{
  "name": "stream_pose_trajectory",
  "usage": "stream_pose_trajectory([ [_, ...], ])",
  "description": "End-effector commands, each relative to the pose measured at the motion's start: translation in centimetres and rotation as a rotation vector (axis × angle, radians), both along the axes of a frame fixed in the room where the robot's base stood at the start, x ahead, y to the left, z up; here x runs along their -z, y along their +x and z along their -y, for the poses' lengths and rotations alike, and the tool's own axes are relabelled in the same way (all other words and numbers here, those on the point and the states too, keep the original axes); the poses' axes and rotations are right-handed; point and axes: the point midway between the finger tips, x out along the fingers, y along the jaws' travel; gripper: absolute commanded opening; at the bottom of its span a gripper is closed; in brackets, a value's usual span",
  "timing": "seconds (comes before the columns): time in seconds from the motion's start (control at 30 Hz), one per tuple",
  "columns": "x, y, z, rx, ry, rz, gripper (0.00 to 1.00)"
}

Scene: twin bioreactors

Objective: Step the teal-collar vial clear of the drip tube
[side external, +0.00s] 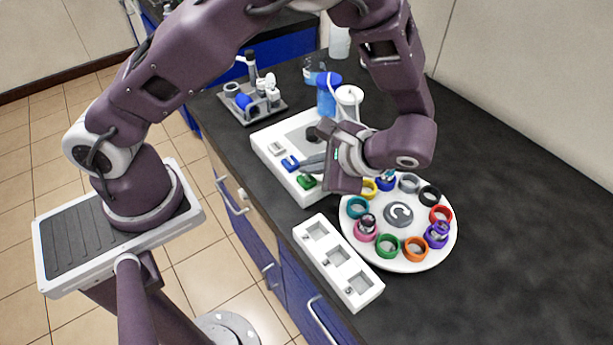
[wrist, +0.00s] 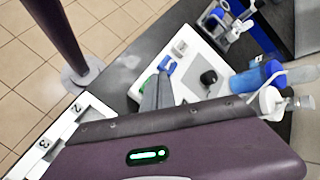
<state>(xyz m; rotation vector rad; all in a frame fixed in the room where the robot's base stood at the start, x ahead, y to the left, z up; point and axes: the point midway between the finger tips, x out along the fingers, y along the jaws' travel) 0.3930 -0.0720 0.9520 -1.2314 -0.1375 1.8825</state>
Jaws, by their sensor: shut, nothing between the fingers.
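The teal collar (side external: 357,208) sits on the left rim of the white round carousel (side external: 400,262). I cannot make out a vial in it; the pink collar (side external: 364,236) beside it holds a dark-topped vial (side external: 368,220). My gripper (side external: 301,165) is shut and empty, low over the white control box (side external: 268,148). Its fingertips are by the blue button (side external: 290,164) and the green button (side external: 306,182); I cannot tell whether they touch either. The wrist view shows my fingers (wrist: 160,78) close to the blue button (wrist: 168,65). The drip tube cannot be made out.
A white block with three numbered wells (side external: 338,262) lies left of the carousel. A blue bottle (side external: 326,95) and a white-topped vessel (side external: 348,98) stand behind the control box. A dark tray (side external: 252,102) holds small containers. The right bench is clear.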

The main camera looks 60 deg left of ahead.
Motion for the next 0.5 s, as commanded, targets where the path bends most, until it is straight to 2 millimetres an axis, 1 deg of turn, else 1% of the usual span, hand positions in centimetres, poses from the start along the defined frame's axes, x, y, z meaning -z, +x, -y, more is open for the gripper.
stream_pose_trajectory([
  [0.27, -0.1, 0.0, 0.0, 0.000, 0.000, 0.000, 0.00],
  [0.37, -0.8, 0.0, 0.0, 0.000, -0.001, 0.002, 0.00],
  [0.5, -2.2, 0.0, 0.0, 0.000, -0.001, 0.002, 0.00],
])
